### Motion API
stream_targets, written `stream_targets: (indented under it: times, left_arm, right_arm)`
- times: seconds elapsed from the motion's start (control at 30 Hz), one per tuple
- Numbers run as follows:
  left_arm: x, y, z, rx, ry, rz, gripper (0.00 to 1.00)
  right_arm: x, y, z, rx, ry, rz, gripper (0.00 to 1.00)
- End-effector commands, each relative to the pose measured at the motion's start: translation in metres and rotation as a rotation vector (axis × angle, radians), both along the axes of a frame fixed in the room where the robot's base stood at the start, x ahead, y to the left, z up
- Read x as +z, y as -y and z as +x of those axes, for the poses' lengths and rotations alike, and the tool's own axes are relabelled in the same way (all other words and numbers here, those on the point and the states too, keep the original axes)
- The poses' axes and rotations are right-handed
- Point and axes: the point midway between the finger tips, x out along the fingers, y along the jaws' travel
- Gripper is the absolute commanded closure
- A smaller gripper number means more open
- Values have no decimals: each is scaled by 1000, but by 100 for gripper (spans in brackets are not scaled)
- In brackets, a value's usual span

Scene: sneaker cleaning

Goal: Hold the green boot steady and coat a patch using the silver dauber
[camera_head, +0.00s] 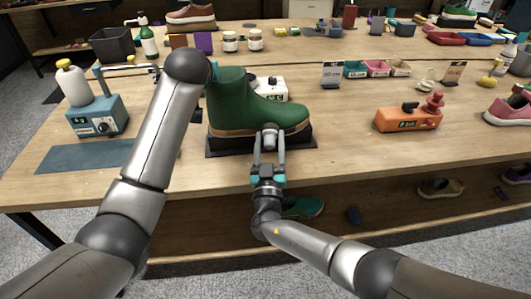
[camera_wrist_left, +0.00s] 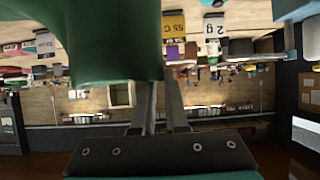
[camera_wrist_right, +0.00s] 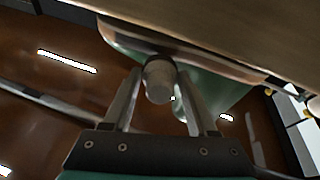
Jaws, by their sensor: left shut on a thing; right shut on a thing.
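The green boot (camera_head: 240,98) stands upright on a black stand (camera_head: 222,147) near the table's front edge, its toe to the right. My left gripper (camera_head: 213,72) is at the top of the boot's shaft, mostly hidden behind my left arm. In the left wrist view its fingers (camera_wrist_left: 160,108) are shut at the edge of the green shaft (camera_wrist_left: 112,45). My right gripper (camera_head: 268,150) is shut on the silver dauber (camera_head: 270,133), in front of the boot's toe. The dauber (camera_wrist_right: 158,82) also shows between the fingers in the right wrist view. I cannot tell whether it touches the boot.
A white device (camera_head: 272,88) stands just behind the boot. A blue-grey device (camera_head: 96,116) and a blue mat (camera_head: 85,156) lie to the left. An orange device (camera_head: 408,120) stands to the right. The tabletop between boot and orange device is clear.

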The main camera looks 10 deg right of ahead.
Motion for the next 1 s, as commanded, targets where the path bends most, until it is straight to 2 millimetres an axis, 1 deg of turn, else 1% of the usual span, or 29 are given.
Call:
stream_targets:
  times: [0.03,0.23,0.6,0.73,1.0]
  left_arm:
    - [-9,0,-2,1,-20,0,100]
    - [-9,0,-2,1,-20,0,100]
    - [-9,0,-2,2,-20,1,100]
    - [-9,0,-2,2,-20,1,100]
    - [-9,0,-2,2,-20,1,100]
  right_arm:
    - [0,0,1,0,1,0,86]
    - [0,4,1,-1,1,0,86]
    - [0,35,-4,-1,1,0,86]
    - [0,38,-4,0,1,1,86]
    - [1,38,-1,1,2,1,86]
